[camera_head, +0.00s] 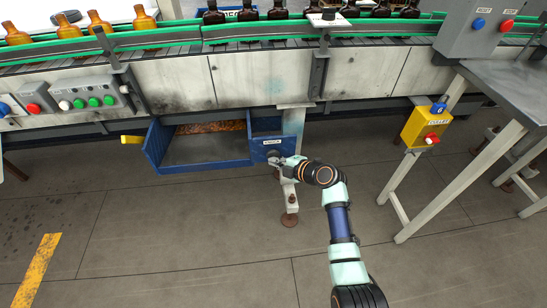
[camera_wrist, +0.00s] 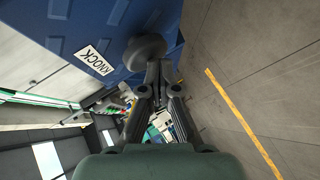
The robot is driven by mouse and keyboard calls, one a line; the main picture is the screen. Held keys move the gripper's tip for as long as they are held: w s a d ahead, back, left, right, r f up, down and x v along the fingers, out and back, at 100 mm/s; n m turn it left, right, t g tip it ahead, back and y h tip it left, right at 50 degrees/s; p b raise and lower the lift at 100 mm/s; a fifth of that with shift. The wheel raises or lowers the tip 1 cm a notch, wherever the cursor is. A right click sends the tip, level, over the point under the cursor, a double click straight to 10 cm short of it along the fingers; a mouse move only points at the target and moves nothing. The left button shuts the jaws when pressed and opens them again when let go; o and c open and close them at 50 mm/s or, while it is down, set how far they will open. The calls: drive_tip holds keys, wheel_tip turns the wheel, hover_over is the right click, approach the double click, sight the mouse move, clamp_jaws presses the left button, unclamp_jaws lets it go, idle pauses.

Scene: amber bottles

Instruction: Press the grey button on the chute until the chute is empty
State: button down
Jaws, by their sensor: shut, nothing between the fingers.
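The blue chute (camera_head: 207,167) hangs below the conveyor, left of my gripper. Its grey floor shows bare, with a rusty brown strip (camera_head: 210,127) at the back; I cannot tell what that strip is. On the blue panel at its right is a label reading KNOCK (camera_wrist: 95,60). The round grey button (camera_wrist: 146,50) sticks out of this panel beside the label. My gripper (camera_wrist: 159,72) is shut and empty, its fingertips at the button's edge in the wrist view; I cannot tell if they touch. In the head view my gripper (camera_head: 278,161) largely hides the button.
The conveyor (camera_head: 180,40) above carries amber bottles (camera_head: 100,22) and dark bottles (camera_head: 278,10). A support leg (camera_head: 290,200) stands just below my gripper. A yellow box with a red button (camera_head: 425,128) and a metal table (camera_head: 500,90) are at right. The floor in front is clear.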

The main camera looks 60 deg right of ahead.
drive_tip(key=shift+s+a+p, duration=0.4)
drive_tip(key=shift+s+a, duration=0.1)
drive_tip(key=shift+a, duration=0.25)
drive_tip(key=shift+r, duration=0.1)
drive_tip(key=s+a, duration=0.1)
drive_tip(key=a+p, duration=0.1)
drive_tip(key=a, duration=0.1)
drive_tip(key=s+a+p, duration=0.1)
drive_tip(key=shift+s+a, duration=0.15)
drive_tip(key=shift+s, duration=0.2)
idle(0.6)
